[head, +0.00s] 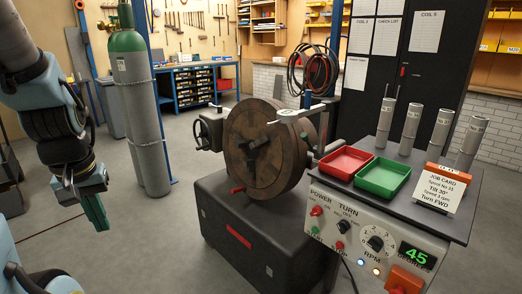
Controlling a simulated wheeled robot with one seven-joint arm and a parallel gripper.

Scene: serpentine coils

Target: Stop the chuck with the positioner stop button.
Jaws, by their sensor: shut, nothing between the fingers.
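The positioner's round brown chuck (238,150) stands on a dark base; a still picture cannot show whether it turns. The control panel (355,262) faces me at the lower right. Low on its left side is a green button (315,230), with a small red button (340,246) to its right, apparently the start and stop pair; their labels are too small to read surely. Above them are the POWER and TURN knobs, and a speed dial (375,243). A green display (416,257) reads 45. My gripper (98,222) points down at the left, shut and empty, well away from the panel.
A red tray (345,158), a green tray (383,190), several grey cylinders and a job card (452,190) stand on the panel's top. An orange block (404,281) sits on the panel's lower right. Floor between my gripper and the base is clear.

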